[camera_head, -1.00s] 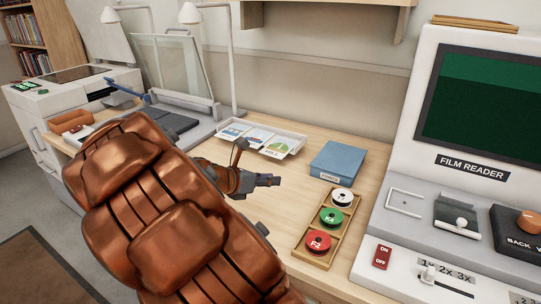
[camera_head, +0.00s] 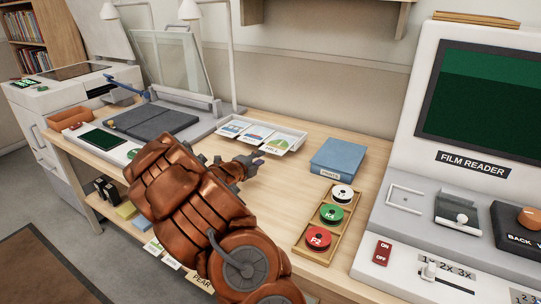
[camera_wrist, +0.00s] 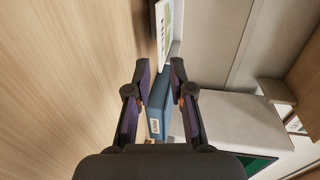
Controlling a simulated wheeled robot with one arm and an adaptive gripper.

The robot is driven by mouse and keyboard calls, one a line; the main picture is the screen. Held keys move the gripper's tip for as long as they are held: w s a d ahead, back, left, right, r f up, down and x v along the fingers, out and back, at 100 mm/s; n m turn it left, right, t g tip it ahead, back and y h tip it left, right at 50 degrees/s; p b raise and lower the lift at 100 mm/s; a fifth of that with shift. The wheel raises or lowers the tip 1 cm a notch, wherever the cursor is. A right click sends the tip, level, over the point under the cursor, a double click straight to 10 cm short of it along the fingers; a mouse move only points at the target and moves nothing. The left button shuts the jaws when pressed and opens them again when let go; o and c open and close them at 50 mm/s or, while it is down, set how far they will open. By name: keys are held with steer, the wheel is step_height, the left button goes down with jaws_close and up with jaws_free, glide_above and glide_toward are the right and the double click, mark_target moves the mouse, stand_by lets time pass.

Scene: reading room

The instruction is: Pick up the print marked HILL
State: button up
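The print marked HILL (camera_head: 277,143) is a white card with a green picture, the rightmost of three prints in a shallow white tray (camera_head: 298,146) near the back of the desk. My gripper (camera_head: 260,159) is above the desk just in front of the tray's right end, close to HILL but apart from it. In the wrist view my gripper (camera_wrist: 159,70) has its two fingers spread with nothing held between them. A white print in the tray (camera_wrist: 163,25) shows partly at the top; its label is not readable there.
A blue box labelled PRINTS (camera_head: 338,160) stands right of the tray; it also shows beyond the fingers in the wrist view (camera_wrist: 160,100). A wooden rack (camera_head: 317,250) of reels and the film reader (camera_head: 480,162) are further right. A grey book cradle (camera_head: 165,122) is left.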

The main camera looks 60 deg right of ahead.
mark_target(270, 152)
steer(key=d, duration=0.3)
steer(key=d+b, duration=0.1)
steer(key=d, duration=0.1)
steer(key=shift+d+f, duration=0.3)
steer(key=shift+f, duration=0.1)
steer(key=shift+w+d+p, duration=0.1)
steer(key=shift+d+p, duration=0.45)
steer(key=shift+d+f+p, duration=0.35)
steer(key=shift+d+f, duration=0.05)
steer(key=shift+d, duration=0.1)
jaws_close()
step_height(270, 152, up, 3)
steer(key=p, duration=0.3)
steer(key=shift+f, duration=0.25)
